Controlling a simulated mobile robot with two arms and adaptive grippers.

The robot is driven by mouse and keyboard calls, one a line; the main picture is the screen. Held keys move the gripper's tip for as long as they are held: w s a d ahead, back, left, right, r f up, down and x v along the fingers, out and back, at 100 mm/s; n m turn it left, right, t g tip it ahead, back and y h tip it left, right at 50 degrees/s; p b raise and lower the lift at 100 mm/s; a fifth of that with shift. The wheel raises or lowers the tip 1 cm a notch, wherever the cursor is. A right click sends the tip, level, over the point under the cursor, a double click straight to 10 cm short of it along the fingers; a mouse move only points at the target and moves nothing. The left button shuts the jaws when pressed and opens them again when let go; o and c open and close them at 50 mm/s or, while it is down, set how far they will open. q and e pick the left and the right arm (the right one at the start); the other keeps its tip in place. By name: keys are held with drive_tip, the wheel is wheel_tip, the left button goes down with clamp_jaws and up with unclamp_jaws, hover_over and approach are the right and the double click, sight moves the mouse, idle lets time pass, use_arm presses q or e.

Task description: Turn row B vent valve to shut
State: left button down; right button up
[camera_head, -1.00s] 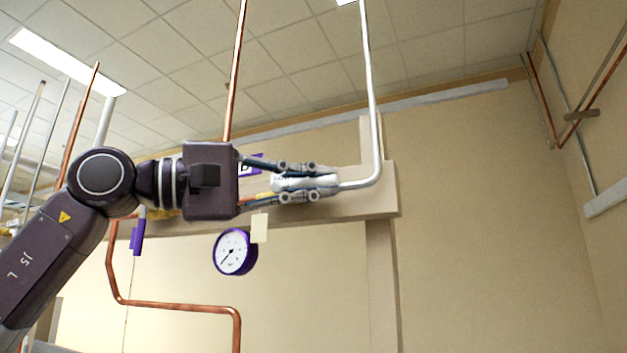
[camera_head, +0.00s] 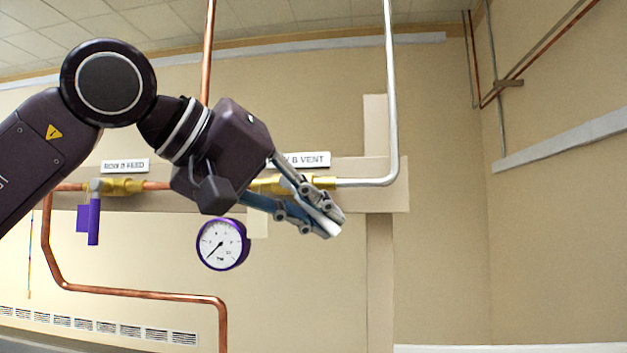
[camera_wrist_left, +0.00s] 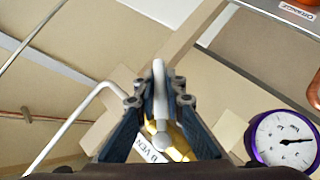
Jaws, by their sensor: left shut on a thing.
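The row B vent valve has a brass body (camera_head: 322,183) on a horizontal pipe run, under a white label (camera_head: 305,160) whose readable part says "B VENT". Its pale lever (camera_head: 329,229) slants down to the right, at an angle to the pipe. My left gripper (camera_head: 320,212) is shut on this lever, and its fingers hide most of it. In the left wrist view the lever (camera_wrist_left: 160,92) stands between the fingertips (camera_wrist_left: 159,98), with the brass body (camera_wrist_left: 168,141) behind. My right gripper is not in view.
A gauge with a purple rim (camera_head: 222,244) hangs below my left wrist. The row B feed valve (camera_head: 122,186), with a purple handle (camera_head: 94,220), is at the left. A silver pipe (camera_head: 391,90) rises right of the vent valve.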

use_arm(q)
drive_tip(key=shift+a+f+m+y, duration=0.35)
drive_tip(key=shift+m+y, duration=0.15)
drive_tip(key=shift+y, duration=0.3)
drive_tip(key=a+m+y, duration=0.2)
drive_tip(key=y, duration=0.1)
drive_tip(key=a+f+y, duration=0.1)
drive_tip(key=y, duration=0.1)
drive_tip(key=shift+w+a+f+m, duration=0.1)
drive_tip(key=shift+w+a+m, duration=0.1)
drive_tip(key=shift+w+m, duration=0.2)
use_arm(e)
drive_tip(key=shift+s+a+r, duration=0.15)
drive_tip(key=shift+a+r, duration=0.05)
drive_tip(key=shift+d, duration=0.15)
use_arm(q)
drive_tip(key=c, duration=2)
unclamp_jaws()
drive_tip(key=shift+a, duration=0.1)
